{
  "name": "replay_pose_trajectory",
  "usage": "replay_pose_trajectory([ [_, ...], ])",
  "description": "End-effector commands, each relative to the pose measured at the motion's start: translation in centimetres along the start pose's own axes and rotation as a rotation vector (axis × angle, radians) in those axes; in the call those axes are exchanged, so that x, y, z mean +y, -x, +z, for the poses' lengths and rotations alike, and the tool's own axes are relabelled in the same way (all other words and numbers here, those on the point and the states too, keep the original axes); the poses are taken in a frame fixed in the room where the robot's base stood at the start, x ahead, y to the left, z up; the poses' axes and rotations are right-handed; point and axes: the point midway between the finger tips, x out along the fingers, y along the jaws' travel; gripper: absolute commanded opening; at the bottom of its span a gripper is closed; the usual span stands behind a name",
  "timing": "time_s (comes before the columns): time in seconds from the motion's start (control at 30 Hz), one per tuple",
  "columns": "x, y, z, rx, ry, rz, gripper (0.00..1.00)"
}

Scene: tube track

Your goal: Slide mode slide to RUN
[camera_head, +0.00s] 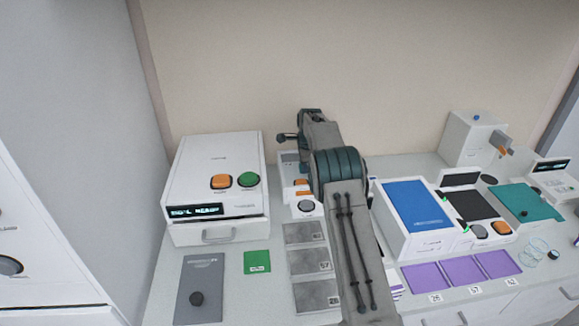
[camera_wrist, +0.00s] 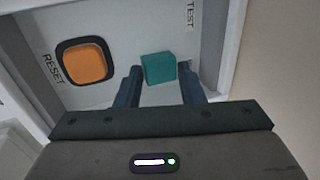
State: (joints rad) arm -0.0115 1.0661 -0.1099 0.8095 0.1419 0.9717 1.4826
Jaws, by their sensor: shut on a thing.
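The mode slide's teal knob (camera_wrist: 158,68) shows in the wrist view on a pale panel. My gripper (camera_wrist: 160,72) is at the knob, with one dark finger on each side, shut on it. A TEST label (camera_wrist: 190,14) is on the panel above and right of the knob. No RUN label is visible. In the head view my arm covers most of the small white device (camera_head: 289,175) behind it, and the knob and my fingers are hidden there.
An orange RESET button (camera_wrist: 85,61) is left of the knob on the same panel. In the head view a white box (camera_head: 215,160) with a display stands left of the arm. A blue-topped box (camera_head: 415,205) stands close on the right.

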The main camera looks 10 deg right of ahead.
Motion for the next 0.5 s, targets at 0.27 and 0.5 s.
replay_pose_trajectory([
  [0.27,0.07,-0.05,-0.31,0.003,-0.002,0.002,0.45],
  [0.5,0.02,0.02,-0.11,0.002,0.001,0.001,0.45],
])
